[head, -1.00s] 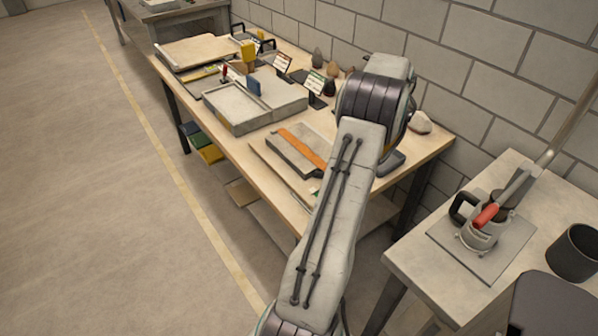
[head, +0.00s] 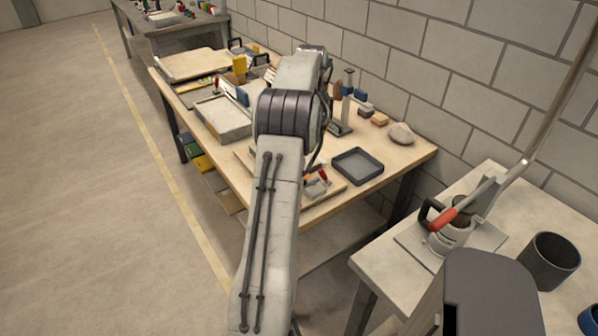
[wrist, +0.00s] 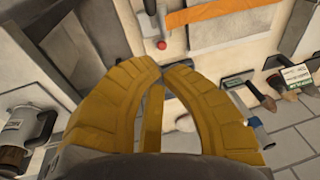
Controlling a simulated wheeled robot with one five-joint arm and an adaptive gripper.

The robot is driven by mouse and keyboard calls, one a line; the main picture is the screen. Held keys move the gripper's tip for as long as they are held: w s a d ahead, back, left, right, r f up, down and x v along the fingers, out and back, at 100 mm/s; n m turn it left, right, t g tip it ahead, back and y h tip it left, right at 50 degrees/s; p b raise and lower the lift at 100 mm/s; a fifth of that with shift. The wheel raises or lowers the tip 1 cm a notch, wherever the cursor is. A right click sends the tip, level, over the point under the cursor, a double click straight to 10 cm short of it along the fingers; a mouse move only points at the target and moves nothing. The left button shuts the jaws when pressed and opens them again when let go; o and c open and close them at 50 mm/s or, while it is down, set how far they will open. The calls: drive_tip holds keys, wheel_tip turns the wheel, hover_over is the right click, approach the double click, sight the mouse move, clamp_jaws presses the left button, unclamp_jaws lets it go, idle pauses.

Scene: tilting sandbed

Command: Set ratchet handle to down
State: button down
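A red-gripped lever (head: 442,219) lies slanted on a grey mechanism (head: 450,238) with a black side loop, on the bench at right. A smaller red-handled lever (head: 322,175) stands on a board on the wooden table, just right of my arm. I cannot tell which is the ratchet handle. My gripper is hidden behind my arm in the head view. In the wrist view, my gripper's (wrist: 163,69) yellow fingertips come together with nothing visible between them. A red knob (wrist: 162,45) on a grey bar lies beyond the tips, apart from them; the mechanism (wrist: 28,130) shows at left.
A dark tray (head: 357,166) and a stone (head: 401,134) lie on the wooden table (head: 400,165). A grey sandbed box (head: 222,118) stands left of my arm. A long pole (head: 565,90) rises from the right bench, beside a dark cup (head: 549,261). The floor at left is clear.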

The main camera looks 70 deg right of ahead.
drive_tip(key=f, duration=0.4)
drive_tip(key=w+f+m, duration=0.1)
drive_tip(key=f, duration=0.2)
drive_tip(key=f+m+p, duration=0.1)
drive_tip(key=f, duration=0.3)
drive_tip(key=shift+w+d+f, duration=0.2)
drive_tip(key=shift+d+f, duration=0.05)
drive_tip(key=shift+f, duration=0.1)
drive_tip(key=shift+w+a+f, duration=0.3)
drive_tip(key=shift+w+f, duration=0.15)
drive_tip(key=shift+f, duration=0.2)
drive_tip(key=shift+f, duration=0.15)
